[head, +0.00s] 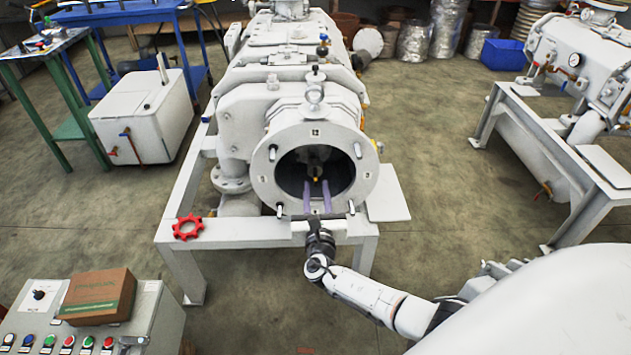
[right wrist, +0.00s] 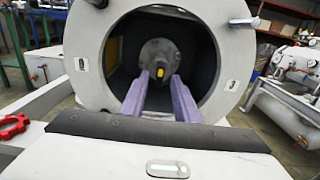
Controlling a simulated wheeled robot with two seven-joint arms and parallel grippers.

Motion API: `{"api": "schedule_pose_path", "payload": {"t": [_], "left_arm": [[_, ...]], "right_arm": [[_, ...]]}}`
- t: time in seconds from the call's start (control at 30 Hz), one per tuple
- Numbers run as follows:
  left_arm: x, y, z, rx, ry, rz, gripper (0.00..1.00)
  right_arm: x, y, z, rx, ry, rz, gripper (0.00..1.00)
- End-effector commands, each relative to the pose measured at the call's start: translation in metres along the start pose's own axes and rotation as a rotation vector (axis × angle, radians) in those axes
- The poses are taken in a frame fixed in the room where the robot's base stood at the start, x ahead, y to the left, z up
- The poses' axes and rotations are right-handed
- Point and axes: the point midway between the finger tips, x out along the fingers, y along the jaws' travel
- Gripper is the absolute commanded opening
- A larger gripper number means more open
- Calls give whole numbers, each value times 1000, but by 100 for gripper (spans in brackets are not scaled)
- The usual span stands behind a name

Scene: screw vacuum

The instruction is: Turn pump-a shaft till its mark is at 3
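The pump (head: 290,100) is a white machine with a round flange (head: 268,190) open at its front. Inside the dark bore is the grey shaft (right wrist: 157,50), with a yellow mark (right wrist: 160,71) on the lower part of its end; the mark also shows in the head view (head: 315,179). Small square plates sit around the flange face, too small to read. My right gripper (right wrist: 160,75) reaches into the bore, its two purple fingers spread either side of the mark. I cannot tell whether they touch the shaft. The right gripper also shows in the head view (head: 316,185). My left gripper is out of view.
The bore wall closely surrounds my right fingers. A red toothed wheel (head: 187,227) lies on the white stand (head: 235,235), left of the flange. A control panel (head: 35,320) with a cardboard box (head: 97,297) stands at lower left. Another white machine (head: 580,65) is at right.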

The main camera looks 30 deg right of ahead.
Motion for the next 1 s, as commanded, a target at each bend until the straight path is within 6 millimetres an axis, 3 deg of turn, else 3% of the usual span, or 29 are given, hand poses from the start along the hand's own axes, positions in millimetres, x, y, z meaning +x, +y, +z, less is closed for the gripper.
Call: {"api": "schedule_pose_path", "payload": {"t": [0.1, 0.3, 0.63, 0.67, 0.83, 1.0], "left_arm": [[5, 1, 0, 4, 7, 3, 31], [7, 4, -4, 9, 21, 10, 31], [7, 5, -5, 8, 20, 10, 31], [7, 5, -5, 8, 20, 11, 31], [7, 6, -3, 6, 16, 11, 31], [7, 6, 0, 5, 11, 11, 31]], "right_arm": [[22, 0, -1, 0, -1, -1, 28], [42, 0, -2, 1, 0, 0, 28], [47, 0, -1, 2, 1, 0, 28], [47, 0, -1, 2, 1, 0, 26], [47, 0, -1, 2, 2, 0, 0], [46, 0, -1, 4, 2, 0, 0]]}}
